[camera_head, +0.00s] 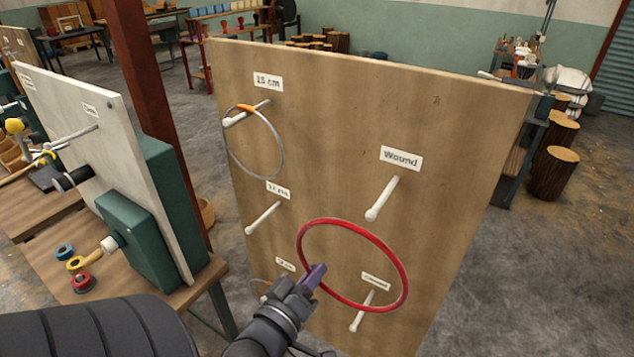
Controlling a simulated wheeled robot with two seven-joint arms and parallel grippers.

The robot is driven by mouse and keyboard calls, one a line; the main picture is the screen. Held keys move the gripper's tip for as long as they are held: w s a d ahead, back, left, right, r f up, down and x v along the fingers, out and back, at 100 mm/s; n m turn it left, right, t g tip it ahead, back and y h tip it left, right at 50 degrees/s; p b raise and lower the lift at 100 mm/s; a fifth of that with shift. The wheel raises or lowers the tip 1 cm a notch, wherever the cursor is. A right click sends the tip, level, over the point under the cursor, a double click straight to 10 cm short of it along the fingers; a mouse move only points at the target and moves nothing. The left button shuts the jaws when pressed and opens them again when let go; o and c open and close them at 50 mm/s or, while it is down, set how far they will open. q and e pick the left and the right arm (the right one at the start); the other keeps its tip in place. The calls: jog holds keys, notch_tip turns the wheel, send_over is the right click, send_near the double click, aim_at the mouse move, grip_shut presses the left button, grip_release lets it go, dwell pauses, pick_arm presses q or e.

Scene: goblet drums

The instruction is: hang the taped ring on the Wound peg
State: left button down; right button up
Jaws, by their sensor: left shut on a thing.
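A red ring (402,264), wrapped in red all round, is held in front of the pegboard. My left gripper (316,277), with purple fingertips, is shut on the ring's lower left side. The Wound peg (383,198) is a bare pale peg below the "Wound" label (401,158). It stands above and right of the ring's upper edge in the picture, outside the ring. The ring's lower right part overlaps a lower peg (361,312) in the picture; I cannot tell how far it is from that peg. My right gripper is not in view.
The wooden pegboard (470,130) also has a 15 cm peg with a grey ring (279,150) with an orange band, and another bare peg (262,217) below it. A white panel with green blocks (137,240) stands on a table at left.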

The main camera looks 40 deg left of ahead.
pick_arm(q)
jog(key=f+b+x, duration=0.1)
jog(key=b+x, duration=0.4)
jog(key=x, duration=0.6)
jog(key=shift+f+b, duration=0.3)
jog(key=shift+b, duration=0.1)
jog(key=shift+w+d, duration=0.1)
jog(key=c, duration=0.7)
grip_release()
jog(key=shift+o, duration=0.2)
